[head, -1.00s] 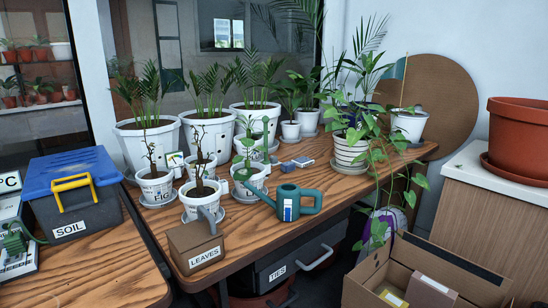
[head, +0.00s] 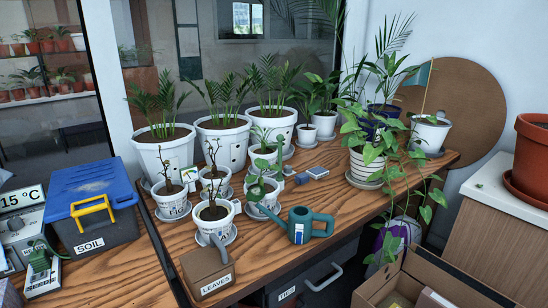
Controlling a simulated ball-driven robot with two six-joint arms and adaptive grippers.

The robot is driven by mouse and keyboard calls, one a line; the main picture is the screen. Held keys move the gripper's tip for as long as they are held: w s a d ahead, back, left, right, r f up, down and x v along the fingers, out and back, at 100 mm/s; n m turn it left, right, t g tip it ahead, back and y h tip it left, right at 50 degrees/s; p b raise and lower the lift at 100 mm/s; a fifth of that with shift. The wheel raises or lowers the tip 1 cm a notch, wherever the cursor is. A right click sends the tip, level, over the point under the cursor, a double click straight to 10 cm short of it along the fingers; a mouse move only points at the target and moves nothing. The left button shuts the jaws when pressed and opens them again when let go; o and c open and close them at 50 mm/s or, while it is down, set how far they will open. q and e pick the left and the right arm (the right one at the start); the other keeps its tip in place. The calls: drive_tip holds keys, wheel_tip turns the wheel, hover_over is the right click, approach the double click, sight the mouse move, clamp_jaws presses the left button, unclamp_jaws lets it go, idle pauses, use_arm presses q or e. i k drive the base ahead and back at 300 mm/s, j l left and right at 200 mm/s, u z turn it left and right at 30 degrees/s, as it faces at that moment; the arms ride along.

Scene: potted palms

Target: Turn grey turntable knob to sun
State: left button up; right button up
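I cannot make out a knob marked with a sun, or a turntable, for certain. A grey control box (head: 22,226) with a "15 C" display (head: 21,198) stands at the left edge, partly cut off. It has a small dark round part (head: 14,223) on its front, too small to read. Several white pots stand on round grey saucers, such as the saucer (head: 216,237) under the bare-stemmed pot; no sun mark is legible there. Neither of my grippers is in view.
A blue-lidded SOIL box (head: 100,232), a LEAVES box (head: 206,273) and a teal watering can (head: 308,225) stand on the wooden tables. Potted palms (head: 222,138) line the back. An open cardboard box (head: 385,276) is at lower right.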

sight(288, 169)
drive_tip(key=i+l+u, duration=0.55)
drive_tip(key=l+u, duration=0.25)
drive_tip(key=i+l+u, duration=0.3)
drive_tip(key=l, duration=0.2)
drive_tip(key=l+u, duration=0.25)
drive_tip(key=l, duration=0.1)
